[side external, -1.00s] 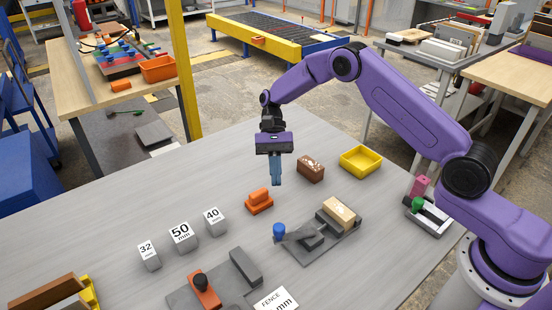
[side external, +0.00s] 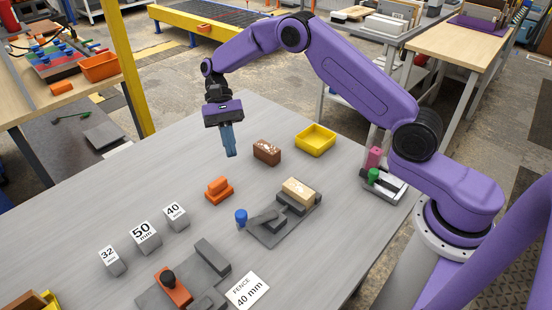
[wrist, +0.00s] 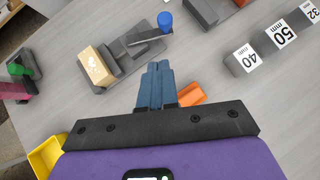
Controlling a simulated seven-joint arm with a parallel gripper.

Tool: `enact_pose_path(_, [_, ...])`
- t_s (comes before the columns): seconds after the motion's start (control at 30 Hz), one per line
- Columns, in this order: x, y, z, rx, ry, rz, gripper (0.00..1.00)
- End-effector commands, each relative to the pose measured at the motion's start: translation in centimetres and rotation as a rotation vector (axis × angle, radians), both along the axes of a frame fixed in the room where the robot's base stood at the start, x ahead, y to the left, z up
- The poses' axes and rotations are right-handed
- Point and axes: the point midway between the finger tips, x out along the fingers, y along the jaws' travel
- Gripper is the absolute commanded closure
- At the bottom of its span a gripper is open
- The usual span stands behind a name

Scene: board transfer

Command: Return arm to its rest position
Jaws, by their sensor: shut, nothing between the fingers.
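My purple arm reaches over the grey table (side external: 75,205) from the right. My gripper (side external: 231,154) points down above the table with its blue fingers together and nothing between them. In the wrist view the gripper (wrist: 155,68) also shows its fingers pressed together over bare table. The orange block (side external: 218,190) stands on the table below and in front of the gripper, partly hidden behind the fingers in the wrist view (wrist: 190,95). The brown block (side external: 267,152) is to the right of the fingers, apart from them.
A grey fixture (side external: 272,232) holds a tan block (side external: 300,191) and has a blue knob (side external: 241,216). A yellow bin (side external: 316,141) stands behind it. Number blocks marked 32 (side external: 112,260), 50 (side external: 145,237) and 40 (side external: 175,215) stand left. A fence card (side external: 247,290) lies in front.

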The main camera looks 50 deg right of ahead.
Motion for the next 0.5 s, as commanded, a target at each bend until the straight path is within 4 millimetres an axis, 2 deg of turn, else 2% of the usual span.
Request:
enact_pose_path(0.03, [-0.9, 0.5, 1.0, -0.003, -0.032, 0.046, 1.00])
enact_pose_path(0.2, [-4.8, 1.5, 3.7, -0.008, -0.149, 0.222, 1.00])
enact_pose_path(0.5, [-13.0, 1.2, 7.3, 0.014, -0.353, 0.552, 1.00])
